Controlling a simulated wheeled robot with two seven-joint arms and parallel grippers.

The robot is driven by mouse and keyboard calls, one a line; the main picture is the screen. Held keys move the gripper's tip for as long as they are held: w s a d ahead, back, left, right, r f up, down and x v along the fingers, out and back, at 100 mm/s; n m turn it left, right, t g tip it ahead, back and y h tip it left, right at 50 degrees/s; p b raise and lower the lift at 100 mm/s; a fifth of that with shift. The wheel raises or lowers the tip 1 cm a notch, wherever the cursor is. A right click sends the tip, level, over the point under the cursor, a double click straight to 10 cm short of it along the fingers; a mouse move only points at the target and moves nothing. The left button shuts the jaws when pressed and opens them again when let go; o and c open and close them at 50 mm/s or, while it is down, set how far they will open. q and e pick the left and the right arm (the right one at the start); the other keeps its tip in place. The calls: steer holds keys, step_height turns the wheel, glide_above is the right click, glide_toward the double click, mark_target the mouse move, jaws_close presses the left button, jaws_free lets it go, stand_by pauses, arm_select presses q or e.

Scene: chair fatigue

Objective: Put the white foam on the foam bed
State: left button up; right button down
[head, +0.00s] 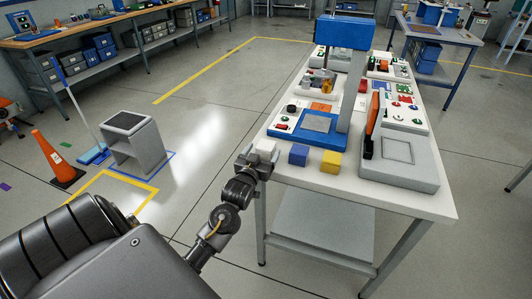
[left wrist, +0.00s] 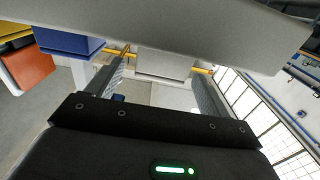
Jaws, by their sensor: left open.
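The white foam (head: 264,146) is a small white block at the near left corner of the white table (head: 430,203). My left gripper (head: 255,162) is at that corner, beside the foam. In the left wrist view, the foam (left wrist: 165,63) shows between the two spread fingers of my left gripper (left wrist: 166,70); contact cannot be told. A blue press with a flat grey square (head: 317,123) on its base stands behind the blocks; this may be the foam bed, but I cannot be sure. My right gripper is not in view.
A blue block (head: 299,154) and a yellow block (head: 331,162) stand right of the foam. A grey fixture (head: 412,174) with an upright orange panel stands farther right. Floor left of the table is clear up to a grey step stool (head: 137,143) and orange cone (head: 54,158).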

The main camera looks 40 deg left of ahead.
mark_target(268, 142)
arm_select(q)
steer(key=shift+p+x, duration=0.6)
steer(key=shift+x, duration=2.25)
steer(key=shift+r, duration=0.1)
steer(key=shift+c, duration=0.4)
steer(key=c, duration=1.1)
steer(key=shift+o, duration=0.2)
steer(key=shift+a+r, duration=0.1)
steer(key=shift+r, duration=0.35)
step_height(268, 142, up, 3)
steer(key=shift+s+f+b, duration=0.1)
steer(key=shift+f+b, duration=0.1)
steer(key=shift+b, duration=0.2)
steer(key=s+d+r, duration=0.2)
steer(key=r, duration=0.1)
steer(key=s+d+r, duration=0.1)
steer(key=s+r, duration=0.1)
steer(key=shift+r, duration=0.25)
steer(key=s+d+r, duration=0.4)
steer(key=s+d, duration=0.1)
steer(key=s, duration=0.2)
steer(key=shift+d, duration=0.2)
